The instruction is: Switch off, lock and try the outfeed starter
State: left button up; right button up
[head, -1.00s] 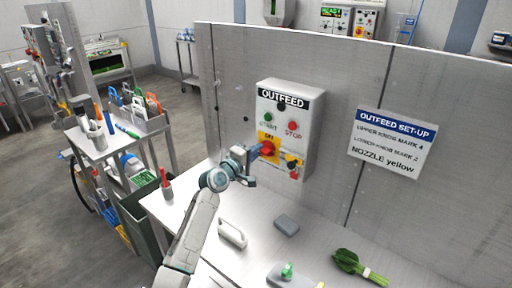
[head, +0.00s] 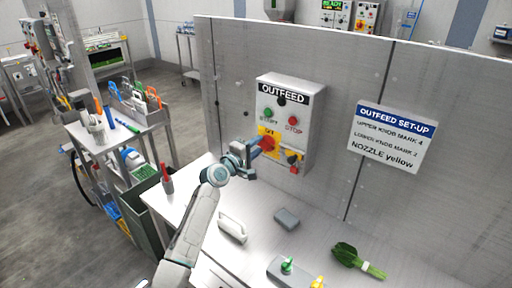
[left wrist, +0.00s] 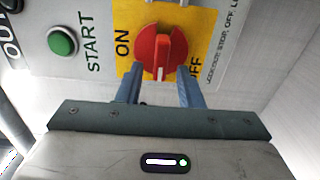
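The outfeed starter (head: 285,118) is a pale box on the steel wall, with a green START button (head: 268,112), a red STOP button (head: 292,121) and a red rotary switch (head: 270,143) on a yellow plate. In the left wrist view the red switch (left wrist: 160,45) sits between ON and OFF labels; its white mark points toward my gripper, aimed squarely at neither label. My left gripper (left wrist: 160,75) is open, its blue fingertips either side of the knob's near end. Contact cannot be told. A small dark and red item (head: 293,164) is beside the switch. My right gripper is out of view.
A steel bench below holds a white handle-shaped item (head: 232,228), a grey block (head: 286,219), a grey base with a green knob (head: 287,267) and tied greens (head: 357,260). A set-up sign (head: 392,138) hangs right. A tool cart (head: 115,140) stands left.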

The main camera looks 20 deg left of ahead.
pick_arm(q)
jog(key=b+v, duration=0.2)
jog(key=v, duration=0.8)
jog(key=shift+s+b, duration=0.35)
jog(key=shift+s, duration=0.05)
jog(key=shift+a, duration=0.15)
